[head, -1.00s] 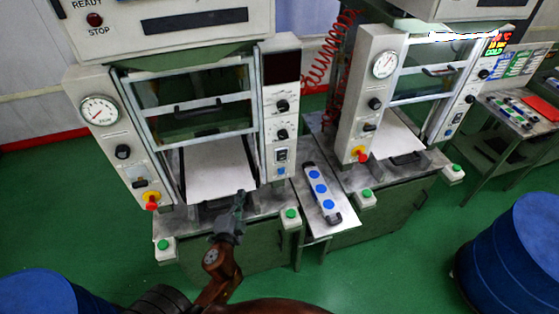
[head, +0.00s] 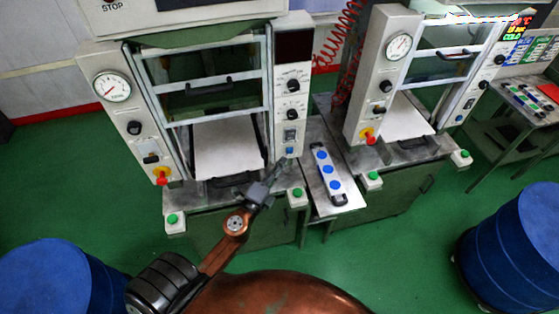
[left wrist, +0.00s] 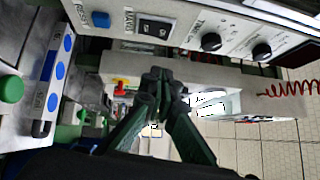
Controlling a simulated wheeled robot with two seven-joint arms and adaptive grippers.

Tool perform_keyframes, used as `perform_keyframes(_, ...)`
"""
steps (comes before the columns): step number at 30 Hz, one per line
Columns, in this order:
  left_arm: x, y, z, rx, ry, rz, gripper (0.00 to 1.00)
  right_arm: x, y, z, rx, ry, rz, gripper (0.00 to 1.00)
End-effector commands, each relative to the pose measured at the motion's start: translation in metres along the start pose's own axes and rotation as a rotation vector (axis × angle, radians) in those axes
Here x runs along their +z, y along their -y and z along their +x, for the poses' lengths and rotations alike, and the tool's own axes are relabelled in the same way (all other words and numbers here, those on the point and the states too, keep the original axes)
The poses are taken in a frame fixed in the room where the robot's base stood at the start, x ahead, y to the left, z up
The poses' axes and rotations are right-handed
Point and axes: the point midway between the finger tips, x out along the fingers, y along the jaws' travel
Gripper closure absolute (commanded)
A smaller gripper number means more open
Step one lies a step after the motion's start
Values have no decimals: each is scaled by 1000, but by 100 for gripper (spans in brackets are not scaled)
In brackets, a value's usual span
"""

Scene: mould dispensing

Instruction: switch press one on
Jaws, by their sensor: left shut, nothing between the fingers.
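The left press has a right-hand control panel (head: 293,75) with two black knobs, a rocker switch (head: 290,136) and a blue button (head: 289,151) below it. In the left wrist view the blue reset button (left wrist: 101,20), the black rocker switch (left wrist: 155,29) and the knobs (left wrist: 211,42) run along the top. My left gripper (head: 281,167) is shut and empty, just below the panel's lower end. Its dark green fingers (left wrist: 160,78) meet below the switch in the wrist view, apparently apart from it. My right gripper is not in view.
A narrow side table holds a strip with blue buttons (head: 328,170). A second press (head: 382,75) stands to the right. Green buttons (head: 297,193) sit at the press fronts. Blue drums (head: 515,235) stand at both lower sides. The green floor between is clear.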

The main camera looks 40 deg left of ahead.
Motion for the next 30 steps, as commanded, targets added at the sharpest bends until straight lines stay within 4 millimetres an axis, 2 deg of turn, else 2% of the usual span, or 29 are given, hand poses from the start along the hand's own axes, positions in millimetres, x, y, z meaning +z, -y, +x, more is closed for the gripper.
perform_keyframes(1, 0, 5, 12, -4, -1, 2, 100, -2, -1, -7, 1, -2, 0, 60)
perform_keyframes(6, 0, 5, 48, -4, 0, 2, 100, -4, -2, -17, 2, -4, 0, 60)
perform_keyframes(10, 1, 4, 73, -3, 1, 2, 100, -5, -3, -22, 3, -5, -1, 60)
perform_keyframes(12, 10, 2, 80, -1, 2, 4, 100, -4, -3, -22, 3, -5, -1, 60)
perform_keyframes(19, 26, 0, 96, 0, 1, 1, 100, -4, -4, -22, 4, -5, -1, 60)
perform_keyframes(30, 29, 0, 99, 0, 1, 0, 100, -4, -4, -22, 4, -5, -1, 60)
